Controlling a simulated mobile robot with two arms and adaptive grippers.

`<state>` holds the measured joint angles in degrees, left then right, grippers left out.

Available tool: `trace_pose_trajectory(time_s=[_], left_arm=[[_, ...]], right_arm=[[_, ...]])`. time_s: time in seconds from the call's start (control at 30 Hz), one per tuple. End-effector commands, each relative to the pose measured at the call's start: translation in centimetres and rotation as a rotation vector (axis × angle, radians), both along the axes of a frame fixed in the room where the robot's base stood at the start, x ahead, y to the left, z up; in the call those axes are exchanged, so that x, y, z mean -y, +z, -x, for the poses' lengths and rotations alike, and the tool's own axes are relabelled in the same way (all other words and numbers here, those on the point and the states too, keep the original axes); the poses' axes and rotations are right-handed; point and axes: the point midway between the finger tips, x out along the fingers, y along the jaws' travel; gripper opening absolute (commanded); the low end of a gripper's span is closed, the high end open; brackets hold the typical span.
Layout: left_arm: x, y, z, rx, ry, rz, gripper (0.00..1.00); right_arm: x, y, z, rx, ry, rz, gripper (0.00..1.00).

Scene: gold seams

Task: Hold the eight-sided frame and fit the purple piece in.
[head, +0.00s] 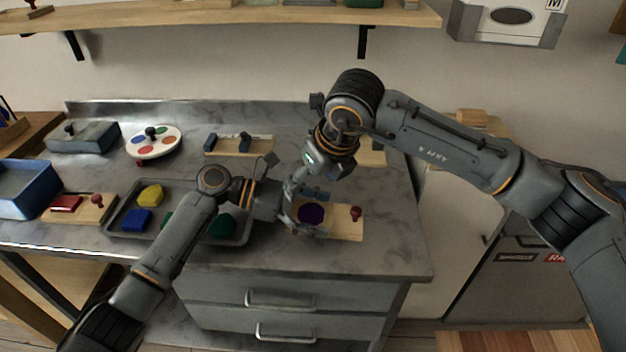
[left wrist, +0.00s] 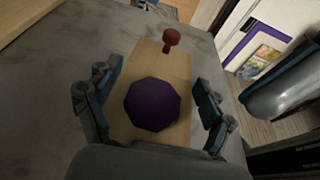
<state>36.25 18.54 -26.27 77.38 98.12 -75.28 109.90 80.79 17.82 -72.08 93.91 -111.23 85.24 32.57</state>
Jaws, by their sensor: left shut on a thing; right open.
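A purple eight-sided shape (head: 311,213) lies on a pale wooden board (head: 345,226) with a red knob (head: 356,212) at its right end. The left wrist view also shows the purple shape (left wrist: 153,104), the board (left wrist: 160,68) and the knob (left wrist: 171,37). I cannot tell a separate frame rim, or whether the purple shape is seated or only lying on top. My left gripper (head: 307,217) is around it, one finger on each side, shut on the board's wide end; exact contact is unclear. My right gripper (head: 316,192) is open, just behind and above the purple shape, partly overlapped with the left.
A grey tray (head: 119,217) with yellow, blue and green pieces lies left, partly behind my left arm. A blue bin (head: 22,190), a board with a red piece (head: 92,210) and a round colour-spotted plate (head: 153,142) stand further left. The counter's front right is bare.

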Motion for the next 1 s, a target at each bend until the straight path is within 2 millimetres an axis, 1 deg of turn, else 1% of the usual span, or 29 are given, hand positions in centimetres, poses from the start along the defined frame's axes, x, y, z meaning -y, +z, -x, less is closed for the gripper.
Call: trace_pose_trajectory(time_s=[0.13,0.17,0.2,0.23,0.57,0.67,0.77,0.87,1.0], left_arm=[[0.0,0.0,0.0,-0.001,-0.001,-0.001,0.64],[0.0,0.0,0.0,-0.001,-0.001,-0.001,0.86],[0.0,-0.1,0.0,-0.001,-0.001,-0.001,0.94],[0.0,0.0,0.0,-0.001,-0.001,-0.001,1.00],[0.0,0.0,0.0,0.000,0.000,0.000,1.00],[-0.3,0.1,0.0,0.000,0.000,0.000,1.00],[-1.3,0.3,-0.1,0.000,0.003,-0.001,1.00],[-3.1,0.9,-0.1,0.001,0.003,-0.002,1.00],[-6.1,1.8,-0.1,0.001,0.004,-0.002,1.00]], right_arm=[[0.0,0.0,0.0,0.000,0.000,0.000,0.77],[0.0,0.0,0.0,0.000,0.000,0.000,0.77],[0.0,0.0,0.0,0.000,0.000,0.000,0.77],[0.0,0.0,0.0,0.000,0.000,0.000,0.77],[0.0,0.0,0.0,0.000,0.000,0.000,0.77],[0.0,0.0,0.0,0.000,0.000,0.000,0.77],[0.0,0.0,0.0,0.000,0.000,0.000,0.77],[0.0,0.0,0.0,0.000,0.000,0.000,0.77],[0.0,0.0,0.0,0.000,0.000,0.000,0.77]])
